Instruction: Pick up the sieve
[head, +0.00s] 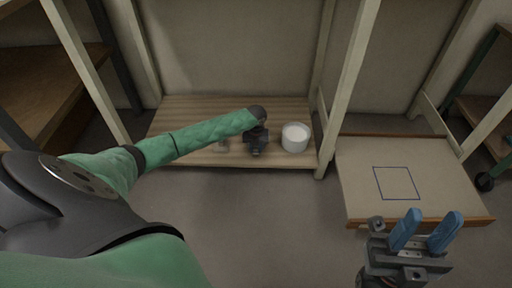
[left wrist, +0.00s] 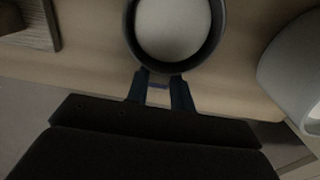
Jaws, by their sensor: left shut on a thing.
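The sieve (left wrist: 214,45) shows in the left wrist view as a round thing with a dark rim and a pale inside. My left gripper (left wrist: 158,88) is shut on the near edge of its rim. In the head view my left gripper (head: 256,145) is over the wooden shelf, and my gripper and arm hide the sieve there. My right gripper (head: 430,224) has blue fingers, stands apart and empty, and is open in front of the right-hand table.
A white cup (head: 295,138) stands on the wooden shelf (head: 190,108) just right of my left gripper. A small pale thing (head: 222,145) is left of the gripper. The right-hand table (head: 360,160) bears a blue outlined square and is otherwise clear. Pale posts flank the shelf.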

